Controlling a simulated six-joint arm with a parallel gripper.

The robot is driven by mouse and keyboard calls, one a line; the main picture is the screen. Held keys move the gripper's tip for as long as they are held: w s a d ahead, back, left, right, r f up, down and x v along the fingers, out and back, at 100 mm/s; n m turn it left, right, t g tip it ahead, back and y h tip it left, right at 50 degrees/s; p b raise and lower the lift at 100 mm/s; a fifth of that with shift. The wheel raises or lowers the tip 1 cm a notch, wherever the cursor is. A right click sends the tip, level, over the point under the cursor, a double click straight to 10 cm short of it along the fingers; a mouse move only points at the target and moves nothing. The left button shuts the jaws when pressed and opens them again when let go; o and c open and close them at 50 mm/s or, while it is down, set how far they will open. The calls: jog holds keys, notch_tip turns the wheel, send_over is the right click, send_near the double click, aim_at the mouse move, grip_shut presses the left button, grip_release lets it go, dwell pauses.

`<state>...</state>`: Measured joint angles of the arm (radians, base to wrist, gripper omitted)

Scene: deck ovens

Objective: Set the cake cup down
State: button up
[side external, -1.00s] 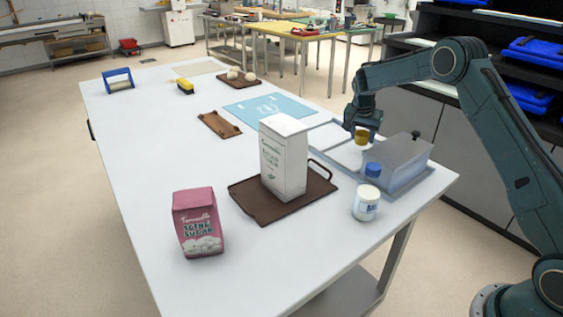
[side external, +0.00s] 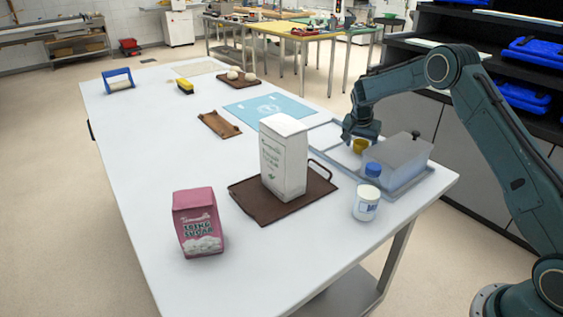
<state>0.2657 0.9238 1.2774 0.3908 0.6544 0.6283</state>
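The cake cup (side external: 360,146), a small yellow-brown cup, is at the right side of the white table in the side external view. It is directly below my gripper (side external: 361,138), low over the pale tray (side external: 340,155) to the left of the grey box. My gripper points down and appears shut on the cup. The fingertips are small and partly hidden, and I cannot tell whether the cup's base touches the tray surface.
A grey lidded box (side external: 402,158) stands close to the right of the cup. A blue-capped jar (side external: 367,197) and a tall white carton (side external: 284,160) on a brown tray (side external: 250,203) are nearer the camera.

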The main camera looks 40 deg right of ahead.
jog(key=shift+r, duration=0.1)
jog(key=v, duration=1.2)
jog(key=shift+s+a, duration=0.1)
dwell(0.5)
jog(key=s+a+r+n+t+y, duration=0.1)
jog(key=s+a+r+n, duration=0.2)
jog(key=s+a+r, duration=0.4)
jog(key=s+a+r+n+t+y, duration=0.1)
jog(key=s+a+r+n, duration=0.25)
jog(key=s+r, duration=0.45)
jog(key=s+a+f+n+t+y, duration=0.1)
jog(key=s+a+n, duration=0.2)
jog(key=s, duration=0.8)
jog(key=s+a+f+n+t+y, duration=0.1)
jog(key=s+a+n, duration=0.3)
jog(key=s, duration=0.8)
jog(key=a+f, duration=0.1)
jog(key=a, duration=0.1)
jog(key=shift+s+a+f, duration=0.2)
jog(key=shift+a, duration=0.15)
